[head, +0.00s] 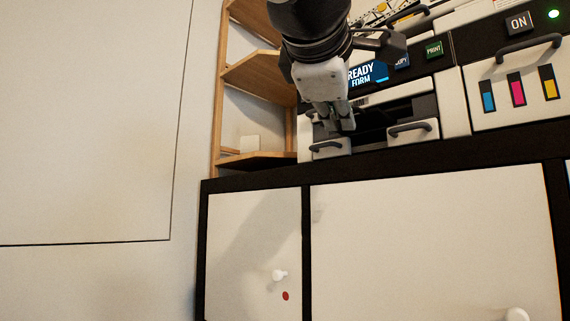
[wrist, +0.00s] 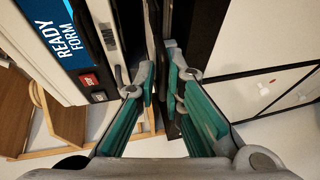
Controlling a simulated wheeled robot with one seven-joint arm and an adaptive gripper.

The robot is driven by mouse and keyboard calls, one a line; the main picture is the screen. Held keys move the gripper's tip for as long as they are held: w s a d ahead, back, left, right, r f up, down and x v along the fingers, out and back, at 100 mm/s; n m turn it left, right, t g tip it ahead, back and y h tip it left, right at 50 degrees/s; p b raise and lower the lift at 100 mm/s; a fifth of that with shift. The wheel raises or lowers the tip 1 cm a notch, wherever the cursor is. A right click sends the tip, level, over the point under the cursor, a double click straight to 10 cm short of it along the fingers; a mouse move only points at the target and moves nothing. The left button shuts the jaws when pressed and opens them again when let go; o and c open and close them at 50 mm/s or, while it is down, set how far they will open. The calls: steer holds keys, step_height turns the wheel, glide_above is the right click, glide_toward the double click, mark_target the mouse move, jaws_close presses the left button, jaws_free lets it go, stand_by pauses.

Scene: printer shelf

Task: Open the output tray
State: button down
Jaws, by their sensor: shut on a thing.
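The printer (head: 455,90) stands on a dark-topped cabinet. Its low front has a pale panel with a dark handle (head: 330,147) at the left and another pale panel with a dark handle (head: 412,132) to the right. A dark recess shows between and above them, where the output tray seems to be. My gripper (head: 343,122) reaches down to this recess, above the left handle. In the wrist view my gripper (wrist: 160,78) has its fingertips close together around a thin dark part of the printer front. The exact grip point is mostly hidden.
A wooden shelf (head: 250,72) stands left of the printer. The white cabinet doors (head: 430,235) below are closed. The printer's upper right has an ON button (head: 519,21), a green light and ink level strips. The "READY FORM" screen (wrist: 60,38) shows at left in the wrist view.

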steer(key=s+a, duration=0.1)
steer(key=s+a+p, duration=0.1)
steer(key=s+a, duration=0.1)
steer(key=shift+s+a+f, duration=0.1)
steer(key=shift+f, duration=0.3)
steer(key=c, duration=1.8)
jaws_free()
steer(key=shift+r, duration=0.1)
steer(key=shift+s, duration=0.1)
steer(key=v, duration=1.1)
steer(key=shift+s+a+r, duration=0.15)
steer(key=shift+s+r, duration=0.05)
steer(key=shift+s, duration=0.15)
